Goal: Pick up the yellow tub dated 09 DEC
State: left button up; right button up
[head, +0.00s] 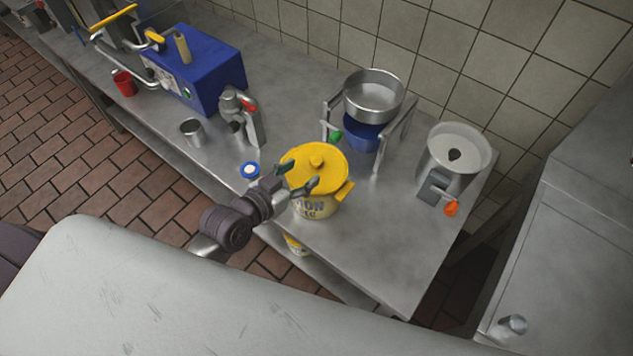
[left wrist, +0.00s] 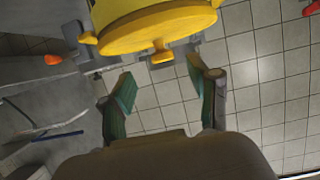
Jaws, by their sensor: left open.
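A yellow-lidded tub (head: 333,164) with a cream, dark-lettered body stands near the front edge of the steel counter. It has a knob on its lid and a yellow piece sticking out at the right. I cannot read a full date on it. In the left wrist view the tub (left wrist: 150,28) fills the top middle, its lid and knob facing the fingers. My left gripper (head: 299,177) is open at the tub's left front side. In the left wrist view its two fingers (left wrist: 160,88) are apart with nothing between them. My right gripper is not in view.
A blue-lidded jar (head: 250,171) stands just left of the gripper. A stand with a steel bowl (head: 374,94) is behind the tub; a steel pot (head: 455,155) is to the right. Another yellow tub (head: 296,245) shows partly below the counter. The counter's front right is clear.

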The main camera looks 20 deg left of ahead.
aim_at(312, 163)
pick_arm(q)
jog(key=shift+x, duration=0.9)
jog(key=p+x, duration=0.1)
jog(key=x, duration=0.4)
jog(key=shift+a, duration=0.2)
jog(key=shift+w+d+f, duration=0.1)
jog(key=shift+w, duration=0.15)
jog(key=shift+s, duration=0.1)
jog(key=shift+c, duration=0.6)
grip_shut()
